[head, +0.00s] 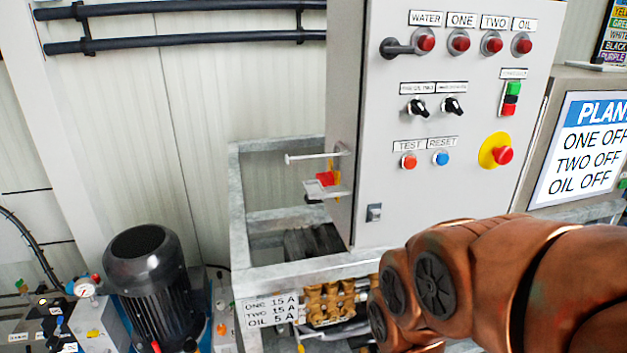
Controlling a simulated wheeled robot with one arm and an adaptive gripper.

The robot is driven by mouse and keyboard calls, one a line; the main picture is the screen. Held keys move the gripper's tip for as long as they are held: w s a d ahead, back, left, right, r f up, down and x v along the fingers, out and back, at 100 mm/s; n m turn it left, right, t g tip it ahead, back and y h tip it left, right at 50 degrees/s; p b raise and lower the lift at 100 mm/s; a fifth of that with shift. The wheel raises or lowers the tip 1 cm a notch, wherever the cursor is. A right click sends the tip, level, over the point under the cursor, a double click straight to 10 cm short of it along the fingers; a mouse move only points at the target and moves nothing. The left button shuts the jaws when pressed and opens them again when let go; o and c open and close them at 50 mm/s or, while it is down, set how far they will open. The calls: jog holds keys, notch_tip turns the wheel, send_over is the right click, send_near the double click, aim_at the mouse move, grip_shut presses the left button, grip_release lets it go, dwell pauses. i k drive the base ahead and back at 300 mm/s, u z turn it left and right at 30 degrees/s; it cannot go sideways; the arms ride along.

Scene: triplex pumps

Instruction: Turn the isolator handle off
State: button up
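A grey control cabinet (445,185) stands right of the middle in the head view. On its narrow left side is a small red part (327,179) on a pale bracket, which looks like the isolator handle; its exact position is too small to tell. A thin white rod (312,157) sticks out to the left just above it. My copper-coloured arm crosses the lower right, below the cabinet front. My gripper is outside the picture.
A grey metal frame (238,215) stands below and left of the cabinet, with brass pump parts (330,302) low inside. A black motor (145,270) stands at lower left. A yellow-backed red button (502,155) and a PLANT sign (590,150) are at right.

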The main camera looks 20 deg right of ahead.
aim_at(327, 178)
jog(key=u, duration=0.35)
jog(key=k, duration=0.4)
jog(key=u, duration=1.5)
jog(key=i, duration=0.85)
jog(key=z, duration=0.25)
